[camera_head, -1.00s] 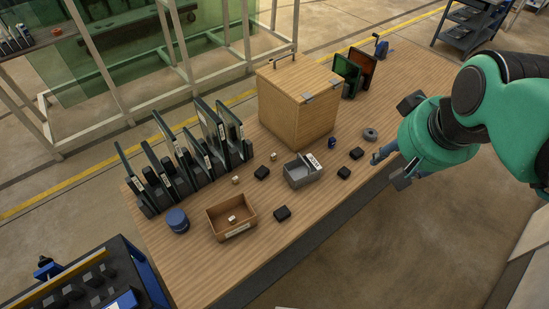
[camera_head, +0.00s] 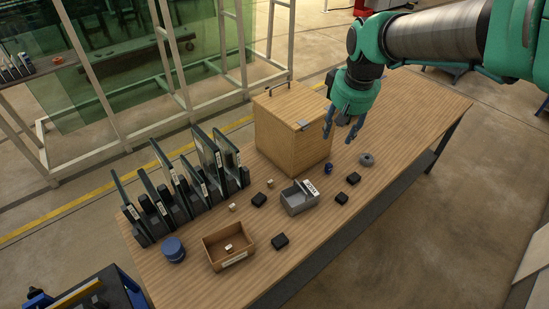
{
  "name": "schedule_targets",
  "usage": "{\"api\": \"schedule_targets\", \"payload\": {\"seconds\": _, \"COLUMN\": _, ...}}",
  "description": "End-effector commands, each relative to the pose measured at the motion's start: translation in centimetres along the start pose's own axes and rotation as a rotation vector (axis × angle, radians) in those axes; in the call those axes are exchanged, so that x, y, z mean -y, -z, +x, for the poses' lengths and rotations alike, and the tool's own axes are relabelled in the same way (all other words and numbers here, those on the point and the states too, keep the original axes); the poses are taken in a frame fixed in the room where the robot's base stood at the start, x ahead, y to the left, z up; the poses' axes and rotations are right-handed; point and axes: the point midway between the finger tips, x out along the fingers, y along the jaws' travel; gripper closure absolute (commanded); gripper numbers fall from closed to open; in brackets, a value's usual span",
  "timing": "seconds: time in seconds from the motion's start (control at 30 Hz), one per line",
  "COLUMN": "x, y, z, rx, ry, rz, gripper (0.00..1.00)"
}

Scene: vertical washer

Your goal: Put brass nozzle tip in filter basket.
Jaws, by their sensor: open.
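My gripper (camera_head: 338,138) is open and empty. It points down above the table, just right of the wooden box and behind the small blue piece. No part is clearly readable as the brass nozzle tip. Small pale tan pieces lie on the table, one left of the grey bin (camera_head: 270,184) and one nearer the brown tray (camera_head: 232,207). Another small pale piece (camera_head: 228,247) lies inside the open brown tray (camera_head: 206,250). A grey open bin (camera_head: 298,206) with a white label stands mid-table. I cannot tell which container is the filter basket.
A wooden box (camera_head: 290,135) with a handle stands behind the bin. Upright dark panels (camera_head: 190,185) and a blue round container (camera_head: 173,249) stand left. The table's right end is clear.

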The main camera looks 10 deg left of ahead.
Motion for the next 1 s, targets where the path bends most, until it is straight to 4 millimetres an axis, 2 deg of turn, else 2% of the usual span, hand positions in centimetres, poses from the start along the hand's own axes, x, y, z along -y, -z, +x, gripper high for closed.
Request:
{"api": "schedule_targets", "payload": {"seconds": 0.2, "x": 0.9, "y": 4.3, "z": 4.4, "rx": 0.036, "ry": 0.016, "rz": -0.061, "gripper": 0.56}}
{"api": "schedule_targets", "payload": {"seconds": 0.5, "x": 2.7, "y": 9.4, "z": 11.2, "rx": 0.082, "ry": 0.037, "rz": -0.147, "gripper": 0.56}}
{"api": "schedule_targets", "payload": {"seconds": 0.77, "x": 4.8, "y": 13.0, "z": 17.9, "rx": 0.121, "ry": 0.055, "rz": -0.219, "gripper": 0.56}}
{"api": "schedule_targets", "payload": {"seconds": 1.0, "x": 7.0, "y": 15.6, "z": 24.7, "rx": 0.158, "ry": 0.072, "rz": -0.287, "gripper": 0.56}}
